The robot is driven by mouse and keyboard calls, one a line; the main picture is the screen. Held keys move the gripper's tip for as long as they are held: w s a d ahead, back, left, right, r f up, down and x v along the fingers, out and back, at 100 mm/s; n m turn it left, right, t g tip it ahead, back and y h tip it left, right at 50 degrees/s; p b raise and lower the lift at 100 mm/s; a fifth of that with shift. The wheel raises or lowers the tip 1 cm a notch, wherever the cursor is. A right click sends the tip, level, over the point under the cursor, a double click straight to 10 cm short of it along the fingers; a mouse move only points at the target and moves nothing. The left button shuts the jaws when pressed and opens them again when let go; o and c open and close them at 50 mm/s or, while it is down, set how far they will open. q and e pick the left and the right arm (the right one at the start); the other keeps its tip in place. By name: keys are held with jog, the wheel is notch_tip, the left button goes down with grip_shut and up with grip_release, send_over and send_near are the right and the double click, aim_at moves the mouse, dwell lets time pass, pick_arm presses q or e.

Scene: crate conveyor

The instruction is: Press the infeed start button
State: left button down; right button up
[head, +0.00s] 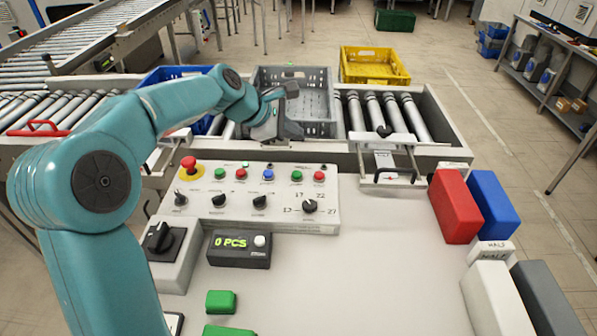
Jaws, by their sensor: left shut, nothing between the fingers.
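The control panel (255,205) stands in the middle of the head view. Its upper row holds a red mushroom button (189,163), a left green button (219,172), a red button (241,174), a blue button (267,175), a right green button (296,175) and another red button (319,176). Their labels are too small to read, so I cannot tell which green one is the infeed start. My left gripper (264,130) is shut and empty, beyond the panel's back edge and in front of the grey crate, apart from the buttons. My right gripper is out of view.
A grey crate (318,72) sits on the roller conveyor (408,117), beside a blue crate (172,73); a yellow crate (374,65) is behind. A counter (240,250) reads 0 PCS. Red (456,207) and blue (493,203) blocks stand right. The table's middle is clear.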

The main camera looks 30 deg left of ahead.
aim_at(294, 175)
pick_arm(q)
notch_tip(294, 175, down, 8)
jog(key=b, duration=0.8)
jog(key=shift+w+f, duration=0.15)
jog(key=shift+f, duration=0.3)
jog(key=shift+f, duration=0.1)
dwell(1.2)
jog(key=shift+f, duration=0.35)
